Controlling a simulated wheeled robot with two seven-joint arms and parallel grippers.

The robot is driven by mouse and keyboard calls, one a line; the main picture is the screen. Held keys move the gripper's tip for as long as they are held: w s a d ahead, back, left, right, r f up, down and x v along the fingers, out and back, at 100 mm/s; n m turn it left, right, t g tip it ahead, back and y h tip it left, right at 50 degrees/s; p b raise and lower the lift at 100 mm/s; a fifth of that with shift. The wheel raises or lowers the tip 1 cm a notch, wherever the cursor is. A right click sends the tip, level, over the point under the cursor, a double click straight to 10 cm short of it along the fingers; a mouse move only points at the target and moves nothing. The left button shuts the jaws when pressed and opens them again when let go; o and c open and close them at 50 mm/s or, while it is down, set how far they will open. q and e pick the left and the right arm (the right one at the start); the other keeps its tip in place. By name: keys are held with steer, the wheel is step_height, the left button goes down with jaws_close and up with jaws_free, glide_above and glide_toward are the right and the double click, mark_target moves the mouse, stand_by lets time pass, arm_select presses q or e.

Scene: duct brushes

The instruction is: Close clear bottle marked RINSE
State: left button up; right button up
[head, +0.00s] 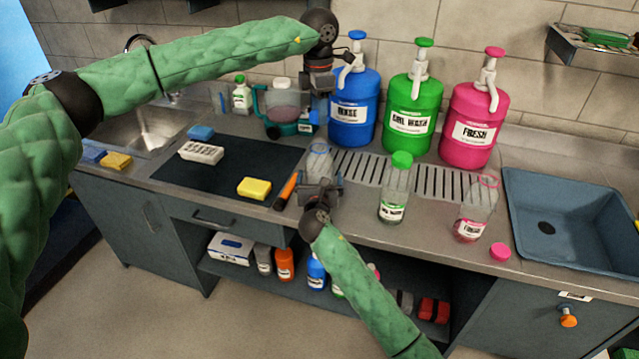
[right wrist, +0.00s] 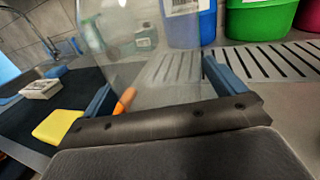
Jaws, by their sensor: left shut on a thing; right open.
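A clear open bottle (head: 319,160) stands on the counter in front of the blue dispenser; its label is hidden, so I cannot read RINSE. It shows large and see-through in the right wrist view (right wrist: 135,65). My right gripper (head: 322,188) is open, with its blue fingers on either side of the bottle in the right wrist view (right wrist: 162,95). My left gripper (head: 317,112) points down above and behind the bottle, apart from it. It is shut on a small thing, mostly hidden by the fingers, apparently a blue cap.
Blue (head: 352,112), green (head: 408,118) and pink (head: 475,125) dispensers stand behind a drain grate (head: 440,180). To the right are a green-capped bottle (head: 397,185), an open FRESH bottle (head: 476,205) and a pink cap (head: 500,252). An orange-handled tool (head: 287,188) and yellow sponge (head: 254,188) lie left.

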steer(key=shift+c, duration=0.4)
steer(key=c, duration=1.4)
arm_select(q)
steer(key=shift+f, duration=2.45)
steer(key=shift+f, duration=0.2)
steer(key=shift+f, duration=0.75)
steer(key=shift+f, duration=0.55)
